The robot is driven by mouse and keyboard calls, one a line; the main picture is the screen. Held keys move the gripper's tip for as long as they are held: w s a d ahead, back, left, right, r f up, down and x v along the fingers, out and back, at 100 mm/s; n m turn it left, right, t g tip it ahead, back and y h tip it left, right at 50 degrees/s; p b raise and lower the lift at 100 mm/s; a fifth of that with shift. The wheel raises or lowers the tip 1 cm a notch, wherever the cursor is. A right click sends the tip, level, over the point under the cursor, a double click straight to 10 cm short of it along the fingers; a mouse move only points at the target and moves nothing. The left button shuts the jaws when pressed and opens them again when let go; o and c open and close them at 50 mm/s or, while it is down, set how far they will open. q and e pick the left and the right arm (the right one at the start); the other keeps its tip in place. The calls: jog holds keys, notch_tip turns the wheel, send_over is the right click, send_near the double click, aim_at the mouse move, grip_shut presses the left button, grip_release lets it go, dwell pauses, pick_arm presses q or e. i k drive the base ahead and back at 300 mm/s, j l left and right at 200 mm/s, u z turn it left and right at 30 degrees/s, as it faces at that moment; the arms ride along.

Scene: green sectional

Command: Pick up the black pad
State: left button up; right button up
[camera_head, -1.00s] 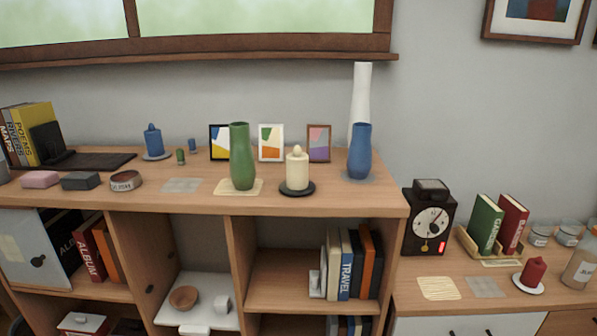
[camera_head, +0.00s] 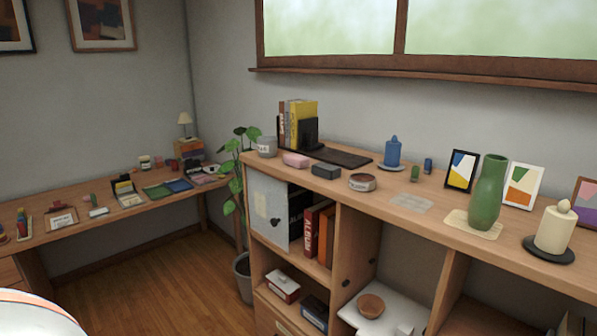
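A flat black mat (camera_head: 346,157) lies on top of the wooden shelf unit, in front of the upright books and a black bookend (camera_head: 308,135). A small dark grey block (camera_head: 326,171) lies in front of the mat, beside a pink block (camera_head: 296,160). I cannot tell for certain which of the dark items is the black pad. Neither of my grippers is in view.
A blue candle (camera_head: 393,153), a round tin (camera_head: 362,182), a green vase (camera_head: 488,195) and a cream candle (camera_head: 554,229) stand along the shelf top (camera_head: 430,222). A potted plant (camera_head: 243,270) stands at its left end. A desk (camera_head: 150,207) is at the left, with open floor (camera_head: 165,280) between.

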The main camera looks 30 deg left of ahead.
aim_at(330, 172)
jog(key=u, duration=0.85)
